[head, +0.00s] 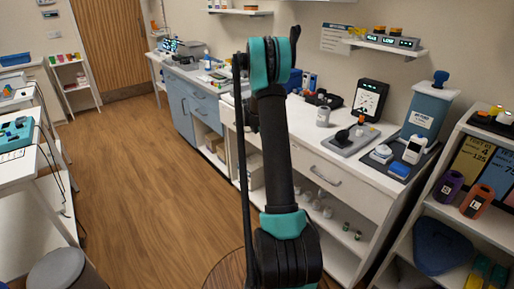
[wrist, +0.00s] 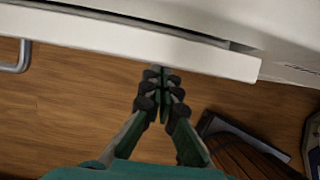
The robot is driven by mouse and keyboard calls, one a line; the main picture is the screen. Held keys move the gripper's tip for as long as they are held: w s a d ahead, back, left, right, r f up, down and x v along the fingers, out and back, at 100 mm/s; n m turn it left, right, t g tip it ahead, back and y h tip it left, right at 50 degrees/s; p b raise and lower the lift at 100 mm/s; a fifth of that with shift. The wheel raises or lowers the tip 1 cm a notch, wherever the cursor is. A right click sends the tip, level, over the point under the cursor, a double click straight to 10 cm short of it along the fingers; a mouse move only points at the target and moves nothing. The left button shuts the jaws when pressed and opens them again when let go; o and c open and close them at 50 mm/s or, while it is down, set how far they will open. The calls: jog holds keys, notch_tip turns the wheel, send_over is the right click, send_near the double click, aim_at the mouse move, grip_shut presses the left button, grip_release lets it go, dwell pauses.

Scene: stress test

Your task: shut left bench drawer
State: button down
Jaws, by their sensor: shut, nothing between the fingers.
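In the wrist view a white drawer front (wrist: 110,38) crosses the top of the picture. A dark gap shows behind its edge, so the drawer stands partly out from the bench. Its grey bar handle (wrist: 20,57) is at the far left. My gripper (wrist: 162,74) is shut and empty, its fingertips at the outer face of the drawer front, right of the handle. They look in contact or nearly so. In the head view the left part of the white bench (head: 372,191) is mostly hidden behind my arm, and my gripper is not visible there.
A closed-looking drawer with a handle (head: 325,176) is right of my arm. Instruments, a white jar (head: 323,116) and a blue container (head: 427,110) stand on the bench top. A shelf unit (head: 470,225) is at the right. Wooden floor (head: 150,190) lies open to the left.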

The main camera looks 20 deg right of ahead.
jog(key=shift+w+d, duration=0.25)
jog(key=shift+d, duration=0.5)
jog(key=shift+w+d, duration=0.25)
jog(key=shift+d, duration=0.5)
jog(key=shift+d, duration=0.1)
